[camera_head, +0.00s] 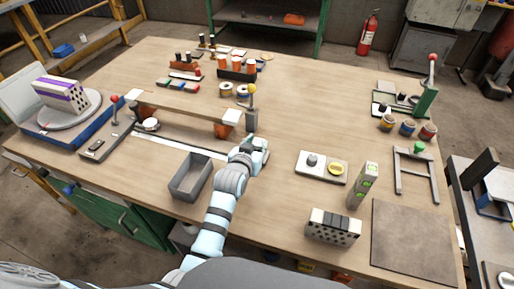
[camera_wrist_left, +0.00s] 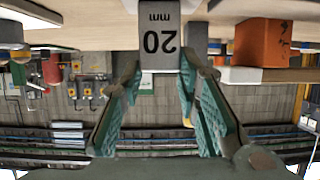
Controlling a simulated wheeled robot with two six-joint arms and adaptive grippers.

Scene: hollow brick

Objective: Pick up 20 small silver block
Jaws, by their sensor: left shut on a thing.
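The small silver block (camera_wrist_left: 160,38), marked "20 mm", shows upside down at the top middle of the left wrist view. My left gripper (camera_wrist_left: 162,65) is shut on it, with one green-padded finger at each side. In the head view my left gripper (camera_head: 258,143) is over the middle of the table, right of the open grey bin. My right gripper is in neither view.
The grey bin (camera_head: 190,176) stands left of my left arm. A white tray (camera_head: 321,167), a level (camera_head: 363,185) and a hollow brick (camera_head: 333,228) stand to the right.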

